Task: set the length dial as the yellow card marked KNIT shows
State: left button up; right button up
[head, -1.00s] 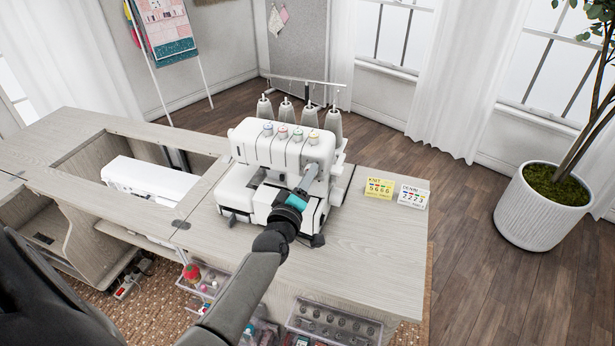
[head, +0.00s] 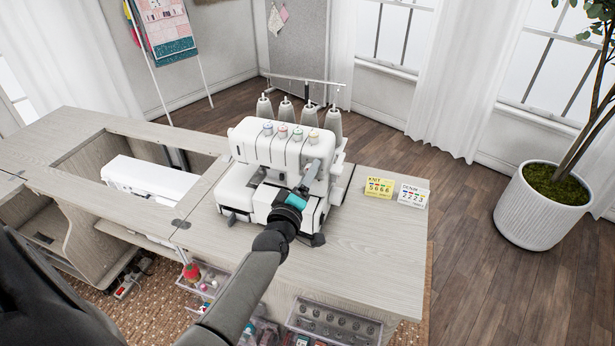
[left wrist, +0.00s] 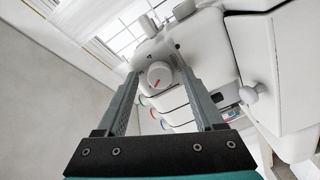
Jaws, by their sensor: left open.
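The white sewing machine (head: 270,155) stands on the cabinet top. In the left wrist view a round white dial (left wrist: 159,74) with a red mark shows on the machine's side; the mark is slanted. My left gripper (head: 311,172) is open. Its two fingers (left wrist: 158,80) stand to either side of the dial in the wrist view; I cannot tell whether they touch it. In the head view the gripper hides the dial. The yellow KNIT card (head: 379,188) stands right of the machine; its coloured marks and digits are too small to read surely. My right gripper is out of view.
A white DENIM card (head: 412,195) stands right of the yellow one. Several thread cones (head: 335,122) stand behind the machine. Another white machine (head: 150,180) sits in the cabinet opening at left. The cabinet top (head: 365,245) is clear at front right.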

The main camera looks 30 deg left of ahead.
pick_arm(q)
jog(key=p+v, duration=0.1)
jog(key=v, duration=1.4)
jog(key=shift+s+f, duration=0.1)
jog(key=shift+s, duration=0.05)
